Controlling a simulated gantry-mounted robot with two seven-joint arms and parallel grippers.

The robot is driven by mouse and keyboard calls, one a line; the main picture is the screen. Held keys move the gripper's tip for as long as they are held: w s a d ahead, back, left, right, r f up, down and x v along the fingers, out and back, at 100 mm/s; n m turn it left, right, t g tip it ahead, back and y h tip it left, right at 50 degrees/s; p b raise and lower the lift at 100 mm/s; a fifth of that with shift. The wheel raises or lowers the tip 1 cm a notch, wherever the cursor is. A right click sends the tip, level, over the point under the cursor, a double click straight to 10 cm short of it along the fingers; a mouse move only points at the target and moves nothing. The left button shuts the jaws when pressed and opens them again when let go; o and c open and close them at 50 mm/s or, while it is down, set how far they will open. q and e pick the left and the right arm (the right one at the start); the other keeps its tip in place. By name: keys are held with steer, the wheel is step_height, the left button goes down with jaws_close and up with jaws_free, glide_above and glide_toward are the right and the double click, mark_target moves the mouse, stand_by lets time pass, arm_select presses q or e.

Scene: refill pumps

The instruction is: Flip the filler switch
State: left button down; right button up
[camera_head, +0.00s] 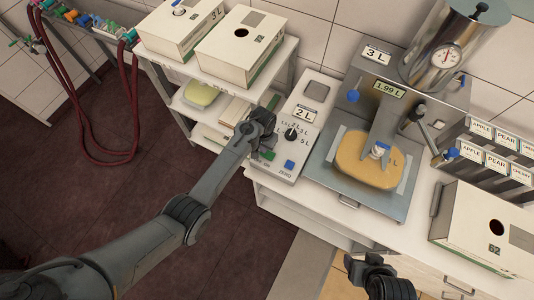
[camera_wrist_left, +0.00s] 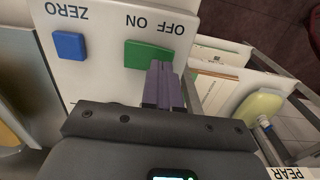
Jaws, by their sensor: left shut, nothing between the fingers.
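The filler's control panel (camera_head: 300,120) has a dial, a blue ZERO button (camera_head: 289,164) and a green ON/OFF switch (camera_head: 267,155). The left wrist view shows the panel upside down, with the green switch (camera_wrist_left: 148,54) and the blue button (camera_wrist_left: 69,46). My left gripper (camera_head: 264,147) is over the panel's front left corner. Its shut, empty fingers (camera_wrist_left: 161,68) reach the switch's edge near the OFF label and partly cover it; I cannot tell whether they touch. My right gripper (camera_head: 372,262) is at the bottom, its fingers unclear.
Right of the panel, the filler (camera_head: 385,95) reads 1.99 L, with a yellow pouch (camera_head: 367,160) under its nozzle. A shelf (camera_head: 190,105) with boxes stands to the left. An open-holed box (camera_head: 485,228) and labelled racks (camera_head: 495,150) are at the right.

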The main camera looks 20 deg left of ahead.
arm_select(q)
steer(key=shift+f+b, duration=0.45)
steer(key=shift+f, duration=0.3)
steer(key=shift+r, duration=0.15)
step_height(320, 180, up, 7)
steer(key=p, duration=0.7)
steer(key=shift+p, duration=0.4)
stand_by(0.3)
